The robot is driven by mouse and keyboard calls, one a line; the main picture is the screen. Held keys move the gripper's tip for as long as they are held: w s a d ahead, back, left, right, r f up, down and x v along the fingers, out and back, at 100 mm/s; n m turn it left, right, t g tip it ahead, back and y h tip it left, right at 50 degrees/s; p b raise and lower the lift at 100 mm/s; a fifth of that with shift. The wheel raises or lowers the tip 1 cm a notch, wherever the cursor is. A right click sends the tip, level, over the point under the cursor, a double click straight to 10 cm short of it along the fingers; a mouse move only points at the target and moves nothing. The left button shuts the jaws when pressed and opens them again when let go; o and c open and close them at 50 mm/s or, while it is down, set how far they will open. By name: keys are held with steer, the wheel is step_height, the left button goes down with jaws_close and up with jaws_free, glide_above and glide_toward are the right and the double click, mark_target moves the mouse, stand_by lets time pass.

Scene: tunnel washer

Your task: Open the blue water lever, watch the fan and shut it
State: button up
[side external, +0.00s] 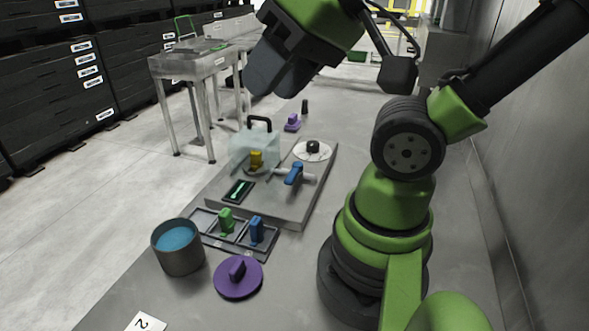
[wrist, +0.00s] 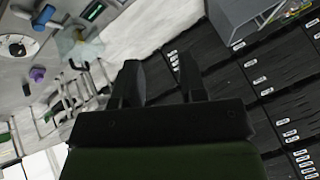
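The blue water lever (side external: 293,174) sits on a light grey pipe fitting on a raised grey panel in the side external view. It also shows at the top left of the wrist view (wrist: 45,16). The fan is probably the white disc (side external: 325,153) with a black hub, behind the lever; it shows in the wrist view (wrist: 15,48) too. From still pictures I cannot tell whether it turns. My gripper (side external: 270,88) is high above the bench, apart from the lever. In the wrist view my gripper (wrist: 158,82) has its fingers apart with nothing between them.
A clear box (side external: 243,145) with a black handle stands around a yellow part. A small green-lit screen (side external: 238,190) is on the panel. In front are a tray (side external: 268,246) with green and blue pieces, a pot (side external: 180,256) of blue liquid and a purple lid (side external: 238,284).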

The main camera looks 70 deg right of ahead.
steer(key=shift+o, duration=0.8)
steer(key=shift+w, duration=0.1)
steer(key=m+g+h, duration=0.2)
steer(key=m+g, duration=0.5)
steer(key=m, duration=0.7)
glide_above(291, 176)
step_height(291, 176, down, 17)
step_height(291, 176, down, 9)
steer(key=shift+a+r, duration=0.1)
steer(key=shift+c, duration=0.5)
jaws_close()
